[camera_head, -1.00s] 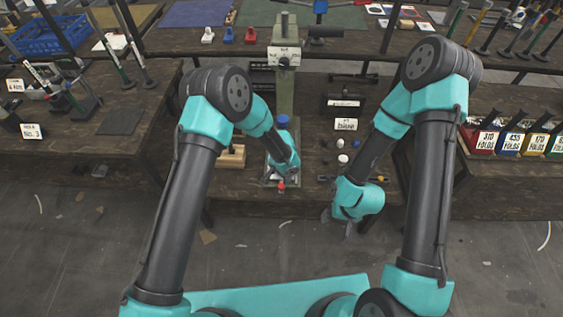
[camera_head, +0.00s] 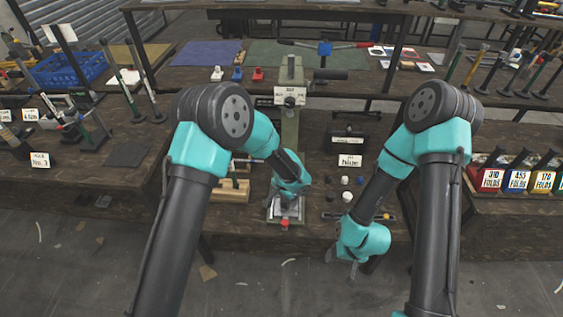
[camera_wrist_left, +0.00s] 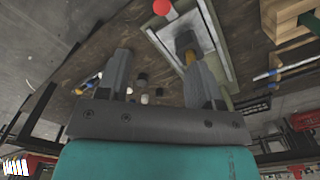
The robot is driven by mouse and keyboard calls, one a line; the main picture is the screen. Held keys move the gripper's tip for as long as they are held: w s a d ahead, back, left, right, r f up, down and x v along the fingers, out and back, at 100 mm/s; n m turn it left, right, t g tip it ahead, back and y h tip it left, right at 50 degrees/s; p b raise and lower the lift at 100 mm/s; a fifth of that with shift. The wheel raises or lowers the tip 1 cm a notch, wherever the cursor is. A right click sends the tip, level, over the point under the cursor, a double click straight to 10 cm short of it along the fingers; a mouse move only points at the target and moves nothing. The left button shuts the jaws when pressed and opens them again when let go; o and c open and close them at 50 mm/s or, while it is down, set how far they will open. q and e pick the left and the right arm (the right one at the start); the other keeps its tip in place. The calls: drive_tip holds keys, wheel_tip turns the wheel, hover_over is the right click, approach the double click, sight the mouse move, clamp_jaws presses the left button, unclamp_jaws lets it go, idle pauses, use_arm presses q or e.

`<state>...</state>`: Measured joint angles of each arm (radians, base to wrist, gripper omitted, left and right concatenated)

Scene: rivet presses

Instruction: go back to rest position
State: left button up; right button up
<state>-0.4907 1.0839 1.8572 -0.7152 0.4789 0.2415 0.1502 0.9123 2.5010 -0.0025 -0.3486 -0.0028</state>
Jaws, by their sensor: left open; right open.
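My left gripper (camera_head: 290,205) is at the base of the green-grey rivet press (camera_head: 290,125) on the middle bench. In the left wrist view its two fingers (camera_wrist_left: 160,78) stand wide apart, and I see nothing held between them. The press's pale base plate (camera_wrist_left: 208,40) lies beyond the right finger there, with a red knob (camera_wrist_left: 164,7) at its edge. My right gripper (camera_head: 342,262) hangs in front of the bench's front edge, open and apart from everything. Its fingers are small in the head view.
A wooden block (camera_head: 232,190) stands left of the press. Small black and white caps (camera_head: 347,196) lie to its right. A label stand (camera_head: 350,160) is behind them. Coloured bins (camera_head: 515,180) stand on the right bench, a blue crate (camera_head: 70,68) on the left. The floor in front is open.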

use_arm(q)
drive_tip(key=s+a+f+n+h, duration=0.2)
drive_tip(key=s+a+n, duration=0.4)
drive_tip(key=s+a, duration=0.4)
drive_tip(key=s+a+f+n+h, duration=0.1)
drive_tip(key=s+a+f+n, duration=0.3)
drive_tip(key=s+a, duration=0.7)
drive_tip(key=a+n, duration=0.2)
drive_tip(key=a, duration=0.6)
drive_tip(key=shift+s+f+t+h, duration=0.15)
drive_tip(key=shift+f+t+h, duration=0.05)
drive_tip(key=shift+t+h, duration=0.2)
